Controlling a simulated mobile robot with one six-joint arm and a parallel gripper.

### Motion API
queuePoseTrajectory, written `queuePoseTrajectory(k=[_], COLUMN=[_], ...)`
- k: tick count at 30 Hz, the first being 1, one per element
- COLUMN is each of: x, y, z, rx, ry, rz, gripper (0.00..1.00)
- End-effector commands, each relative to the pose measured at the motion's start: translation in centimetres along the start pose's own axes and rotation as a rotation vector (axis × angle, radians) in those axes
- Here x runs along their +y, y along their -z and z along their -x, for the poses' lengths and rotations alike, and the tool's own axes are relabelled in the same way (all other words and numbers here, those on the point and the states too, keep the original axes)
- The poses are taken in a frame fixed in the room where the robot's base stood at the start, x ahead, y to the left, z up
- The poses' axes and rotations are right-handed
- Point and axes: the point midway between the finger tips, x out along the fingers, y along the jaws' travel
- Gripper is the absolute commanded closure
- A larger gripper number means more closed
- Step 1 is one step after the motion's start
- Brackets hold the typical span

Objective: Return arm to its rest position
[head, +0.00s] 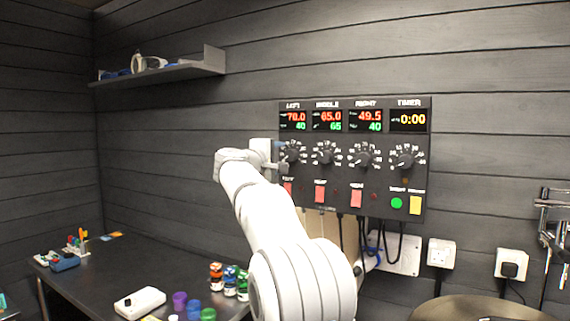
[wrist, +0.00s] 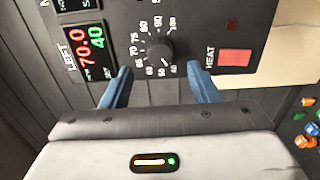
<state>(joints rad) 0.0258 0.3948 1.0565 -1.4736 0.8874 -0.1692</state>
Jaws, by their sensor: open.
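My white arm reaches up from the bottom of the head view to the control panel (head: 375,190) on the wall. My gripper (head: 281,155) is at the panel's left edge, beside the LEFT dial (head: 291,153). In the wrist view my gripper (wrist: 160,80) has its two blue fingers spread apart, with the LEFT dial (wrist: 159,52) showing between and beyond them. Nothing is held. I cannot tell whether a finger touches the panel. The LEFT display (wrist: 88,42) reads 70.0 in red and 40 in green.
A dark table (head: 110,270) at lower left carries a white device (head: 139,302) and several coloured jars (head: 230,281). A shelf (head: 170,72) hangs at upper left. Cables hang below the panel. A round metal lid (head: 480,308) is at lower right. Open air lies left of my arm.

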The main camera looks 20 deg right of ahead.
Motion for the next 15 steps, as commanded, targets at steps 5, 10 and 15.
queuePoseTrajectory(k=[5, 10, 15], x=[-0.1, 0.0, 0.0], y=[0.1, 0.0, 0.0], z=[2.1, 2.5, 2.5], rx=[0.001, 0.0, 0.0], ry=[0.0, 0.001, 0.001], rz=[0.0, 0.001, 0.001], gripper=[0.45, 0.45, 0.45])
